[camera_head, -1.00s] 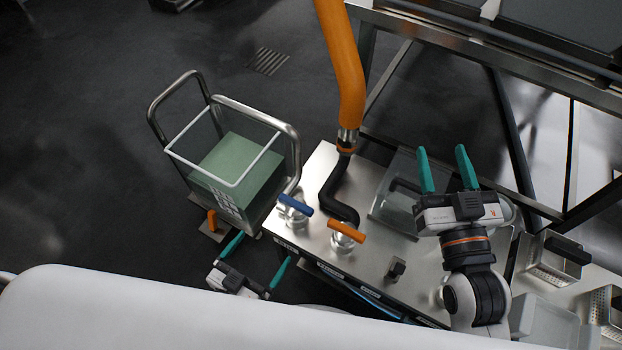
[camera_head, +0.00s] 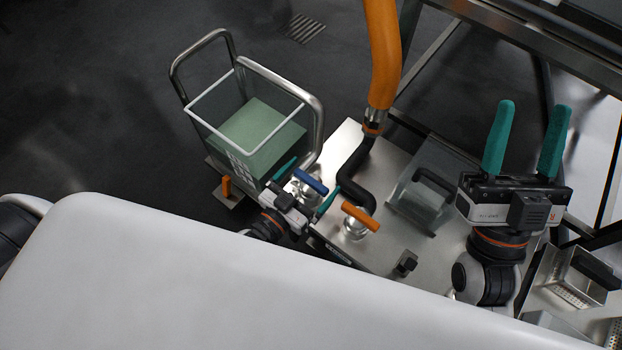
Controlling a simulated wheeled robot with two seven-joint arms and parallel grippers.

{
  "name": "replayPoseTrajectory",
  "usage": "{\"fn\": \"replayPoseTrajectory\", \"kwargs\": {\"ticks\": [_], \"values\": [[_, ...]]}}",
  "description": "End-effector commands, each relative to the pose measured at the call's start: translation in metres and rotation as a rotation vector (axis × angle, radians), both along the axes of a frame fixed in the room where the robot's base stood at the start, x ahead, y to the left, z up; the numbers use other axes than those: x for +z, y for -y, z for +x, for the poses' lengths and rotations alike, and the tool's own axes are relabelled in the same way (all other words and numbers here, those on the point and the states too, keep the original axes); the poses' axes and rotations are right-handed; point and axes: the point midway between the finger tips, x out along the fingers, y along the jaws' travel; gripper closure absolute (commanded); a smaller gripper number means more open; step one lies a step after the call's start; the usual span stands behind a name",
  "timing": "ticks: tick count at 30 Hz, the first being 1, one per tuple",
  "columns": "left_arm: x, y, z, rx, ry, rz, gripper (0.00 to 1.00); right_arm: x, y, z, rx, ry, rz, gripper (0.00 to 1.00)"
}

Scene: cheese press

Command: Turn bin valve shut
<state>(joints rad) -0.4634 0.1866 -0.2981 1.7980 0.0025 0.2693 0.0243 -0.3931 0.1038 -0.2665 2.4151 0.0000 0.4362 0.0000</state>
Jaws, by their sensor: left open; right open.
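A clear bin (camera_head: 207,122) with a green block (camera_head: 262,127) inside stands on the floor at the left, in a metal-framed cart. An orange lever (camera_head: 226,186) is low at its near left corner. On the steel table, a blue valve handle (camera_head: 311,181) and an orange valve handle (camera_head: 360,216) sit on round metal fittings. My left gripper (camera_head: 307,182) is open at the table's left edge, with the blue handle between its two teal fingers in the picture. I cannot tell whether it touches. My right gripper (camera_head: 534,110) is open and empty, fingers pointing up, over the right side.
An orange hose (camera_head: 384,55) comes down to a black bent pipe (camera_head: 356,180) on the steel table (camera_head: 385,244). A clear box (camera_head: 423,185) and a small black knob (camera_head: 405,263) are further right. A large pale surface (camera_head: 230,290) fills the foreground. Floor at the left is open.

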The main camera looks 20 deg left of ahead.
Motion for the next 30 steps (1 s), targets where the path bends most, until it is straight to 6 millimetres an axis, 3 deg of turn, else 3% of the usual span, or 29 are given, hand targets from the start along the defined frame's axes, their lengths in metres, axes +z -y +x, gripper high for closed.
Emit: {"fn": "replayPoseTrajectory", "kwargs": {"ticks": [11, 18, 25, 30], "values": [[0.000, 0.002, 0.005, 0.000, -0.001, -0.001, 0.02, 0.003, 0.001, -0.004, 0.002, 0.032, 0.010, 0.49], [0.000, 0.002, 0.005, 0.000, 0.000, -0.001, 0.41, 0.003, 0.001, -0.004, 0.002, 0.031, 0.010, 0.49], [0.001, 0.001, 0.005, -0.018, 0.001, 0.002, 0.41, 0.003, 0.000, -0.002, 0.002, 0.017, 0.006, 0.49], [0.002, 0.001, 0.006, -0.082, 0.001, 0.005, 0.41, -0.007, -0.001, 0.011, -0.006, -0.087, -0.026, 0.49]]}}
